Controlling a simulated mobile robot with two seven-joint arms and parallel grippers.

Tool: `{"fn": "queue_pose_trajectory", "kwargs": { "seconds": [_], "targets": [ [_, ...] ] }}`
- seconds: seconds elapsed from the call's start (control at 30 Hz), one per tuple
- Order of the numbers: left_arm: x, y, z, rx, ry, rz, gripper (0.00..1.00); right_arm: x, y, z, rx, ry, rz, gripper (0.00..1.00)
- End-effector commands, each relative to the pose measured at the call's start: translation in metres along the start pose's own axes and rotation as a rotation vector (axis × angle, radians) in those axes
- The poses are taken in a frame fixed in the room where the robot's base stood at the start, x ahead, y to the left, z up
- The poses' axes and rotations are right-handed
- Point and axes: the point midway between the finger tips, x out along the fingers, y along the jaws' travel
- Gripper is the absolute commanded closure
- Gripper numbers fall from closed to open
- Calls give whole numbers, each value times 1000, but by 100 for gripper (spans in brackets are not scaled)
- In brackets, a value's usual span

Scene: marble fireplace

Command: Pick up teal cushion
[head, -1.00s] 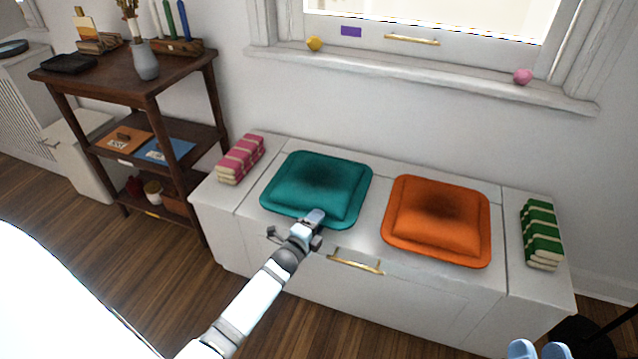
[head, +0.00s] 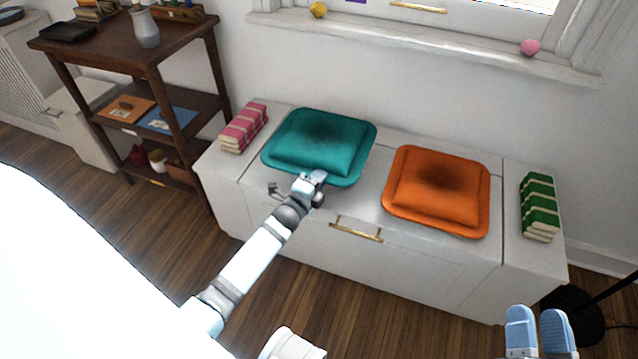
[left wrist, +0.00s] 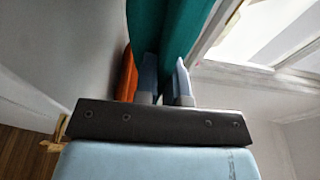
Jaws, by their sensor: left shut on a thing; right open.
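The teal cushion (head: 318,140) is square with a raised middle, at the left part of the white bench's top in the head view. My left gripper (head: 318,178) is shut on its front edge. The cushion appears raised slightly off the bench; the gap beneath is hidden. In the left wrist view, the teal cushion (left wrist: 180,30) rises edge-on between the light blue fingers of my left gripper (left wrist: 165,75). My right gripper (head: 538,325) shows two light blue fingers apart and empty at the bottom right.
An orange cushion (head: 437,190) lies on the bench (head: 375,190) to the right. Pink books (head: 243,127) and green books (head: 539,207) lie at its ends. A gold handle (head: 356,230) is on its front. A dark wooden shelf (head: 120,60) stands left. A window sill (head: 430,48) is behind.

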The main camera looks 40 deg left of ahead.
Motion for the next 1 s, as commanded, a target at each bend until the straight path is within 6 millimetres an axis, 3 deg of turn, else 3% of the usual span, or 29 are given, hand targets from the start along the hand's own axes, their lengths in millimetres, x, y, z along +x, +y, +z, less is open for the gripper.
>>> {"fn": "queue_pose_trajectory", "kwargs": {
  "seconds": [0.03,0.1,0.4,0.87,1.0],
  "targets": [
    [0,-24,0,3,2,-7,100,0,2,-2,-5,-28,16,57],
    [0,-46,0,3,1,-7,100,-4,10,12,-16,-109,46,57],
    [0,-120,0,2,2,-5,100,-27,35,58,-51,-368,138,57],
    [0,-173,0,1,1,-3,100,-62,53,92,-70,-606,212,57],
    [0,-191,0,1,1,-3,100,-64,55,88,-80,-636,223,57]
  ]
}}
